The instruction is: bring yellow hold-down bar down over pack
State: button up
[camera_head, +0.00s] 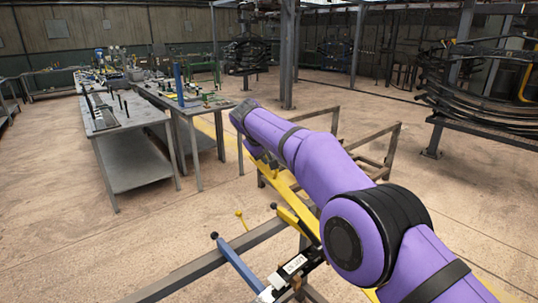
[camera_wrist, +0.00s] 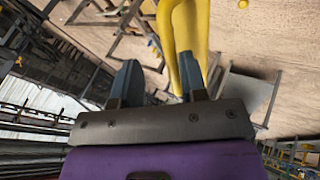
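The yellow hold-down bar (camera_head: 283,184) is raised at a slant, running up and left from the fixture beneath my purple arm; part of it is hidden by the arm. In the wrist view the yellow bar (camera_wrist: 181,32) comes down toward the fingers, overlapping the right finger's inner side. My gripper (camera_wrist: 160,78) is open, with a visible gap between the left finger and the bar.
A blue lever with a dark ball (camera_head: 236,262) and a small yellow-knobbed lever (camera_head: 240,216) stand at the fixture's left. A grey metal table (camera_head: 140,165) is at left. A brown metal frame (camera_head: 372,150) stands behind my arm. Dark curved springs hang on a rack (camera_head: 480,100) at right.

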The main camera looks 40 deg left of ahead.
jog(key=v, duration=1)
jog(key=shift+r, duration=0.3)
